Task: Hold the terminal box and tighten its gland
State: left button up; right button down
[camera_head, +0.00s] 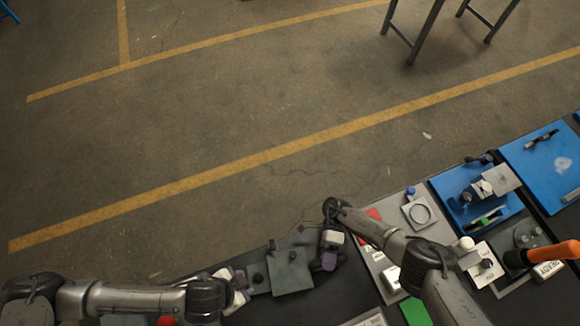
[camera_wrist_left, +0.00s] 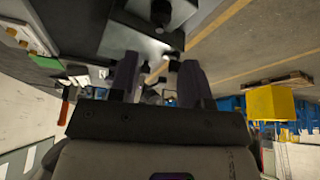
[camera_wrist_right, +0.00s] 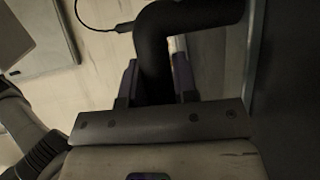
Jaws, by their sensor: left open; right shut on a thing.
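The terminal box (camera_head: 291,270) is a grey, square-faced box at the bottom middle of the head view, with small black fittings on and beside it. In the left wrist view its grey body (camera_wrist_left: 148,38) is at the top, with a black gland-like fitting (camera_wrist_left: 170,57) near the fingertips. My left gripper (camera_head: 240,279) is open just left of the box; its fingers (camera_wrist_left: 160,76) stand apart, and I cannot tell whether they touch the fitting. My right gripper (camera_head: 330,258), right of the box, is shut on a thick black bent bar (camera_wrist_right: 165,45).
Right of the box is a grey board (camera_head: 381,262) with a red label. Beyond it are blue trays (camera_head: 541,165) with fixtures and an orange-handled tool (camera_head: 545,253). A thin black cable (camera_wrist_right: 88,24) hangs near my right gripper.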

pick_arm(q)
jog(key=s+a+f+m+g+y, duration=0.1)
jog(key=s+a+m+g+y, duration=0.1)
jog(key=m, duration=1.6)
jog(key=shift+s+a+f+m+g+y, duration=0.4)
jog(key=shift+s+a, duration=0.3)
jog(key=shift+a, duration=0.65)
jog(key=shift+s, duration=0.1)
